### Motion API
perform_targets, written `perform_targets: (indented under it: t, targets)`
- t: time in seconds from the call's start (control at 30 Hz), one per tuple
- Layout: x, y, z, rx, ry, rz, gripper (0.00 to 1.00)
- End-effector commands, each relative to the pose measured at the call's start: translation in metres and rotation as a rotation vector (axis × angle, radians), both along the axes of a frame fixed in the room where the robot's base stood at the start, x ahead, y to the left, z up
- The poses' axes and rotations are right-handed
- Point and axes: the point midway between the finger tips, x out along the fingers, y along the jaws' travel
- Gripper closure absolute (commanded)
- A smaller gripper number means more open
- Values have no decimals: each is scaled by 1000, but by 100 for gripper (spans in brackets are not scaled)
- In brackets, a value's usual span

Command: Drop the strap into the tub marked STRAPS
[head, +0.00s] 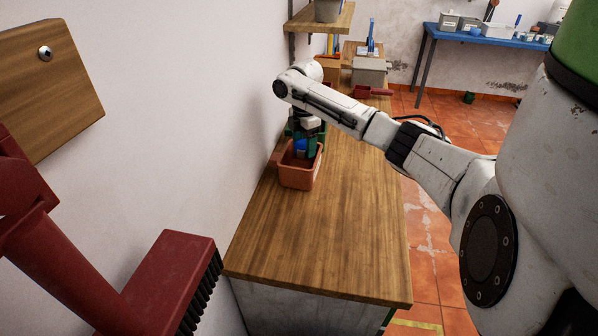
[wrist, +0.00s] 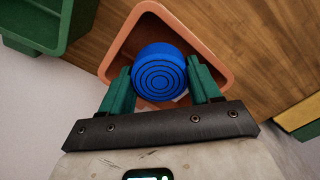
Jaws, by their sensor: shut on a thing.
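The strap is a blue coil with ringed grooves (wrist: 159,72), and it also shows in the head view (head: 300,146). My gripper (wrist: 160,82) is shut on it, one green fingertip on each side. In the head view my gripper (head: 303,143) points down at the wall side of the bench. Below the strap is an open terracotta tub (head: 297,179). In the wrist view its rim (wrist: 228,72) surrounds much of the coil. The strap appears over or just within the mouth; its exact height is unclear. No STRAPS marking is readable.
The wooden bench (head: 340,230) is clear in front. A green tub (wrist: 50,40) lies at the wrist view's upper left. A grey box (head: 369,72) and red tub (head: 372,92) stand farther back. A red brush (head: 165,285) is in the foreground. The wall is close on the left.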

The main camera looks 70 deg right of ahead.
Motion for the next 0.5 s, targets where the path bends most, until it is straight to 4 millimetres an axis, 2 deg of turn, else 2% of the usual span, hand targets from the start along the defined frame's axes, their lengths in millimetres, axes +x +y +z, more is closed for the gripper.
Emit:
perform_targets:
  t: [0.2, 0.23, 0.5]
  targets:
    - [0, 0, 1, -1, -1, 0, 69]
    - [0, 0, 1, -1, -1, 0, 36]
    - [0, 0, 0, -1, -1, 0, 10]
